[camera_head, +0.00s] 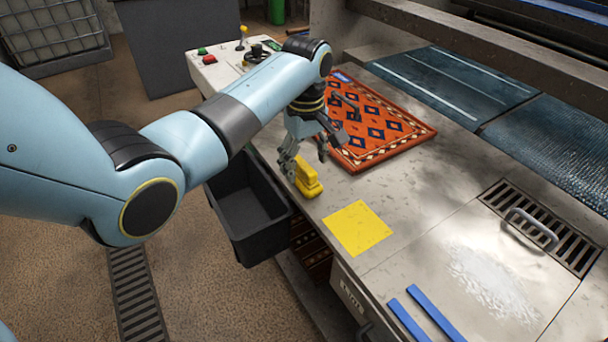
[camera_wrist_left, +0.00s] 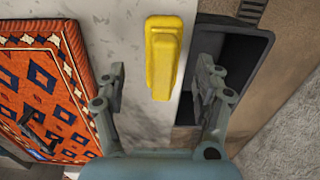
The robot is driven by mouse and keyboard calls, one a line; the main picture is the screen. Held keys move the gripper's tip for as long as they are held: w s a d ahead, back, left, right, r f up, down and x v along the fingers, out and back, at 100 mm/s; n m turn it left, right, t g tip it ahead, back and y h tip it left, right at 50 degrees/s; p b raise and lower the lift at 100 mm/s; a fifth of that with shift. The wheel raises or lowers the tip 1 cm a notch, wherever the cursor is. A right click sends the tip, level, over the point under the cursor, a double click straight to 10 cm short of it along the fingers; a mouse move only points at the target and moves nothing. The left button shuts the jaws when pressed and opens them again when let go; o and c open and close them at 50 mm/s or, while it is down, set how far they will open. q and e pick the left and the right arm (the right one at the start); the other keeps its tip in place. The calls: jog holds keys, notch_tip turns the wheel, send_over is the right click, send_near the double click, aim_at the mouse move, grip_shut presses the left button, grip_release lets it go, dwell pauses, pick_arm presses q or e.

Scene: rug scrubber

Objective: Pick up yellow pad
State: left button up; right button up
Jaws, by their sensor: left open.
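The yellow pad (camera_head: 307,179) is a small block with a raised grip, lying near the worktop's front edge. It also shows in the left wrist view (camera_wrist_left: 162,55), upper middle, long side pointing away from the wrist. My left gripper (camera_head: 303,157) is open and empty, above and just behind the pad. In the left wrist view its fingers (camera_wrist_left: 158,72) stand on either side of the pad's line, apart from it. A flat yellow square (camera_head: 358,228) lies on the worktop to the right of the pad. My right gripper is not in view.
An orange patterned rug (camera_head: 383,127) lies behind the gripper. A black bin (camera_head: 245,212) stands below the front edge. A control panel (camera_head: 215,66) is at the far left end. Blue strips (camera_head: 433,312) and a handled grate (camera_head: 535,228) lie to the right.

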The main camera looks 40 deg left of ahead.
aim_at(304, 164)
pick_arm(q)
notch_tip(304, 164, down, 4)
jog(key=shift+s+a+r, duration=0.15)
jog(key=shift+r, duration=0.1)
jog(key=shift+c, duration=0.2)
jog(key=c, duration=1.3)
jog(key=shift+o, duration=0.2)
jog(key=shift+r, duration=0.15)
jog(key=r, duration=0.4)
jog(key=shift+s+d+r, duration=0.1)
jog(key=shift+d, duration=0.1)
jog(key=s+d+r, duration=0.6)
jog(key=s+d, duration=0.1)
jog(key=d, duration=0.1)
jog(key=shift+s+d+r, duration=0.15)
jog(key=shift+d+r, duration=0.1)
jog(key=shift+r, duration=0.05)
